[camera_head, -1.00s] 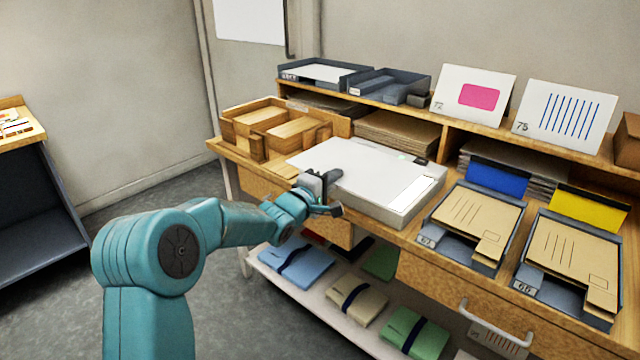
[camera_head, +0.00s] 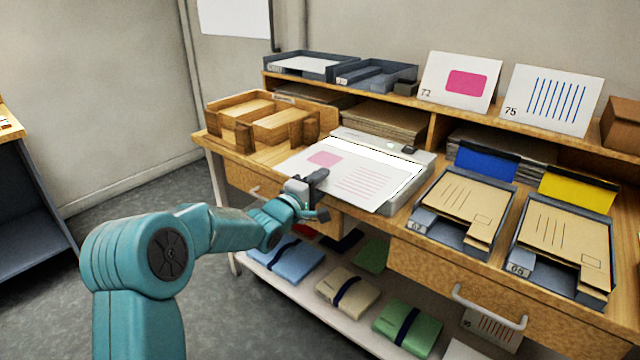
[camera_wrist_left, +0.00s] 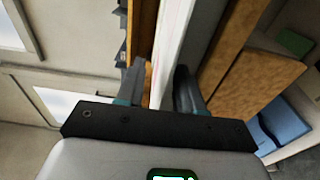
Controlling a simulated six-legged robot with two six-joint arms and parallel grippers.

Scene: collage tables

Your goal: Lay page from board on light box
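A white page (camera_head: 335,176) with a pink rectangle and pink-red lines lies over the light box (camera_head: 408,195). Its near edge sticks out past the box's front. Bright lit surface shows along the page's back and right sides. My left gripper (camera_head: 318,196) is at the page's near edge, one dark finger above the edge and one lower. In the left wrist view its fingers (camera_wrist_left: 160,80) stand apart, with the pale page and box front between or just beyond them; contact cannot be told. My right gripper is not in view. I cannot tell which thing is the task's board.
A wooden sorter (camera_head: 262,122) stands left of the light box. Two dark trays (camera_head: 463,203) (camera_head: 560,242) with tan folders stand right. On the shelf are grey trays (camera_head: 312,66), a pink-marked card (camera_head: 462,82) and a blue-striped card (camera_head: 552,98). Folders (camera_head: 352,292) lie on the lower shelf.

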